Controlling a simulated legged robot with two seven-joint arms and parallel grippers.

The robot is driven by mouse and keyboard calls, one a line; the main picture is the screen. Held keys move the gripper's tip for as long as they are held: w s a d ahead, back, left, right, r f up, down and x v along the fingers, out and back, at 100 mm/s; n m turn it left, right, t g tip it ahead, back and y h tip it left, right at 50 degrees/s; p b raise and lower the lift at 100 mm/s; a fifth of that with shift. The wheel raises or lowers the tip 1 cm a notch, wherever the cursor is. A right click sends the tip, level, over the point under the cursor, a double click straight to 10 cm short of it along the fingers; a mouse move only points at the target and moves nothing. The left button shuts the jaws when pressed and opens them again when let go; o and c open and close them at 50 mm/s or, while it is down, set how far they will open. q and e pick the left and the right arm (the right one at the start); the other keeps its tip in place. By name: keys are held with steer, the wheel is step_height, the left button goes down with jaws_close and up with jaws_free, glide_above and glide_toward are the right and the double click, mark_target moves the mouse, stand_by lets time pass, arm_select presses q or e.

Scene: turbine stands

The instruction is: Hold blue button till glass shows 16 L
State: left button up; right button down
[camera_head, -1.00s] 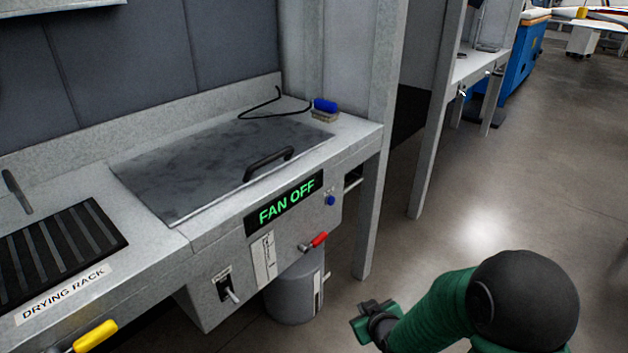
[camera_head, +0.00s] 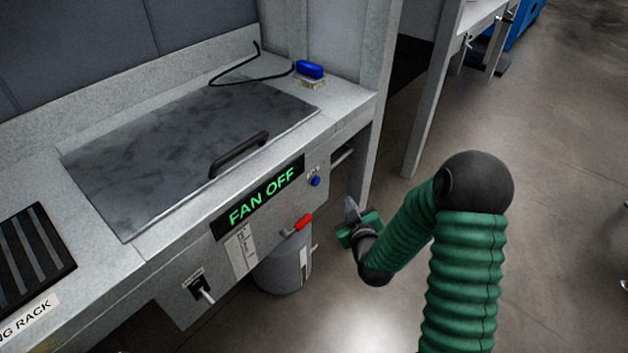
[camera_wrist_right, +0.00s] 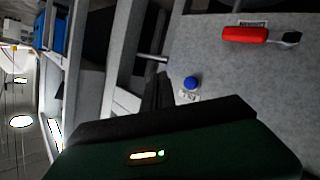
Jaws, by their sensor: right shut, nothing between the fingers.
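The blue button (camera_head: 315,181) is a small round knob on the front panel of the metal bench, right of the green-lit "FAN OFF" display (camera_head: 262,197). In the right wrist view the blue button (camera_wrist_right: 191,83) shows just beyond and right of my fingertips. My right gripper (camera_head: 351,206) is shut and empty, in front of the bench, right of and below the button, with a gap to it. A narrow glass (camera_head: 241,251) with small markings sits on the panel below the display; its level is too small to read. My left gripper is out of view.
A red-handled valve (camera_head: 298,225) sticks out below the button, above a grey bin (camera_head: 285,265). A toggle switch (camera_head: 203,290) is at lower left. A lid with a black handle (camera_head: 240,153) covers the bench top. A metal post (camera_head: 370,140) stands behind my gripper.

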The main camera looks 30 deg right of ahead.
mark_target(316, 182)
steer(key=w+a, duration=0.2)
steer(key=w, duration=0.6)
steer(key=shift+a+f, duration=0.2)
steer(key=shift+f, duration=0.05)
steer(key=shift+w+a+r, duration=0.1)
steer(key=shift+a, duration=0.05)
stand_by(1.6)
steer(key=shift+w+a, duration=0.15)
steer(key=shift+w, duration=0.15)
steer(key=shift+w+a, duration=0.15)
steer(key=shift+w, duration=0.25)
stand_by(4.5)
